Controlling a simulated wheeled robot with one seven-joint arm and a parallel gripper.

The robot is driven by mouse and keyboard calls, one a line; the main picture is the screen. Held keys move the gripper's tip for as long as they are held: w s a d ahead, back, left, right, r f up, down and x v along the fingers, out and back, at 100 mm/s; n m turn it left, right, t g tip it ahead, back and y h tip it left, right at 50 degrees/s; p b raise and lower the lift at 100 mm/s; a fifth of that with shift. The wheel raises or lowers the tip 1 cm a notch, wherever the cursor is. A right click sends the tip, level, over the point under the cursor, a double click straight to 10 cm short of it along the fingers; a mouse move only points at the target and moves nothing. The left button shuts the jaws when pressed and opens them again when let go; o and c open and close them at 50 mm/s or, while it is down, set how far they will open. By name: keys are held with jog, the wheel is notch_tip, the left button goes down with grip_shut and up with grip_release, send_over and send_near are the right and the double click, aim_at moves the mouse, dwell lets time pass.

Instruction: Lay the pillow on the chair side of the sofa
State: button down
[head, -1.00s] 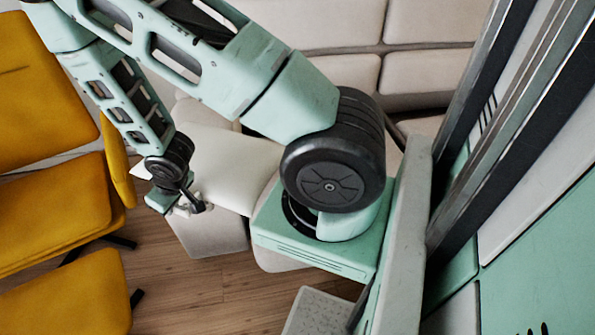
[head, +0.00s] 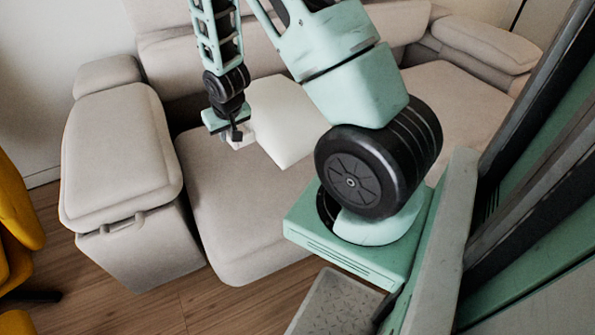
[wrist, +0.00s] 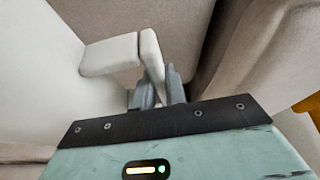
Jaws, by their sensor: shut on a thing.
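The white pillow (head: 285,122) is over the left part of the beige sofa's seat (head: 240,205) in the head view; I cannot tell whether it touches the cushion. Part of it is hidden behind my arm. My gripper (head: 236,138) is at the pillow's left edge. In the wrist view, the pillow (wrist: 35,75) fills the left, and my gripper (wrist: 158,92) is shut on a white tab at its edge. A yellow chair (head: 15,215) shows at the far left edge, beyond the sofa's left armrest (head: 120,150).
The left armrest has a looped handle (head: 122,224) on its front. The sofa's right armrest (head: 485,42) is at the back right.

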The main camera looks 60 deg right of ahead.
jog(key=shift+m, duration=0.8)
jog(key=d+f+b, duration=0.1)
jog(key=f+b, duration=0.1)
jog(key=f, duration=0.2)
jog(key=d+f+b, duration=0.2)
jog(key=f+b, duration=0.1)
jog(key=f, duration=0.2)
jog(key=d+f+b, duration=0.2)
jog(key=f+b, duration=0.1)
jog(key=f, duration=0.1)
jog(key=shift+s+d+f, duration=0.15)
jog(key=shift+d+f, duration=0.05)
jog(key=shift+f, duration=0.25)
jog(key=c, duration=1.5)
grip_release()
jog(key=shift+f, duration=0.1)
jog(key=shift+o, duration=0.2)
